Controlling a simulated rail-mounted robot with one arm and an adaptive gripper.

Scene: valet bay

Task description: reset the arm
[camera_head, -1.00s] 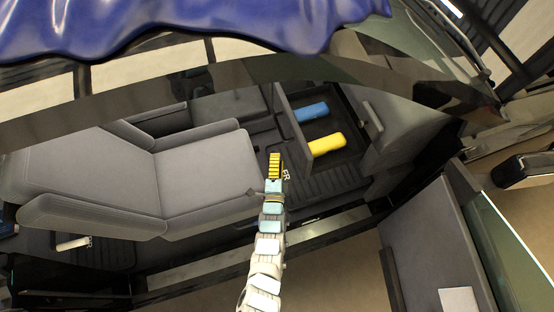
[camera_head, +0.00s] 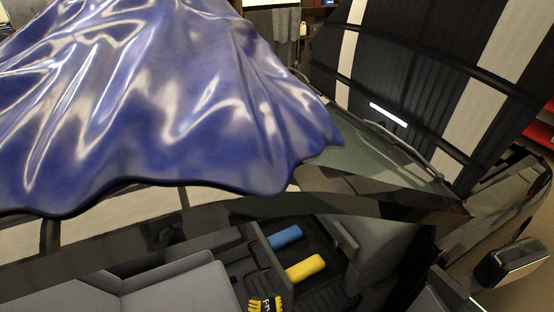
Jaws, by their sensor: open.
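My gripper (camera_head: 266,306) shows at the bottom edge of the head view, with its yellow-and-black striped fingers apart. No object shows between them. The rest of my arm is below the frame. The fingers are inside the car, below and left of an open dark compartment (camera_head: 318,243). A blue object (camera_head: 285,237) and a yellow object (camera_head: 305,267) lie in that compartment, apart from the gripper.
A glossy blue cover (camera_head: 160,110) drapes over the car roof. The dark roof frame (camera_head: 225,212) crosses above the cabin. A grey seat (camera_head: 180,290) is at lower left. A side mirror (camera_head: 508,262) juts out at right.

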